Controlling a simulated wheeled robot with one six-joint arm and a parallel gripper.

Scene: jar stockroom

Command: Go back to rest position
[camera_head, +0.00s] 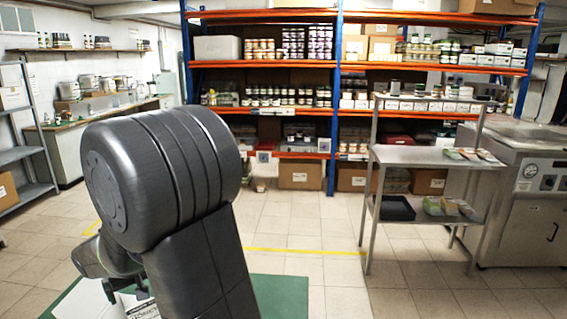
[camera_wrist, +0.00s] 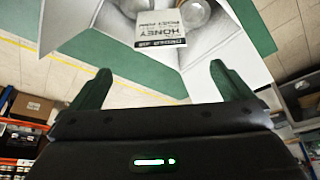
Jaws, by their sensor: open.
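My gripper (camera_wrist: 160,68) is open, with its two fingers apart and nothing between them. Beyond the fingertips in the wrist view is a white and grey thing, apparently a carton (camera_wrist: 208,80), with a label reading HONEY (camera_wrist: 160,28). Round grey shapes show above the label; I cannot tell if they are printed or real jars. In the head view, my arm is bent at the lower left and hides most of the gripper. Part of the white carton (camera_head: 88,303) shows beneath it, on a green surface (camera_head: 283,294).
A metal table (camera_head: 425,157) with packets and a dark tray (camera_head: 393,208) stands to the right, beside a steel machine (camera_head: 530,190). Orange and blue shelving (camera_head: 262,64) with jars and boxes spans the back. A workbench (camera_head: 62,127) stands left. The tiled floor (camera_head: 318,222) ahead is clear.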

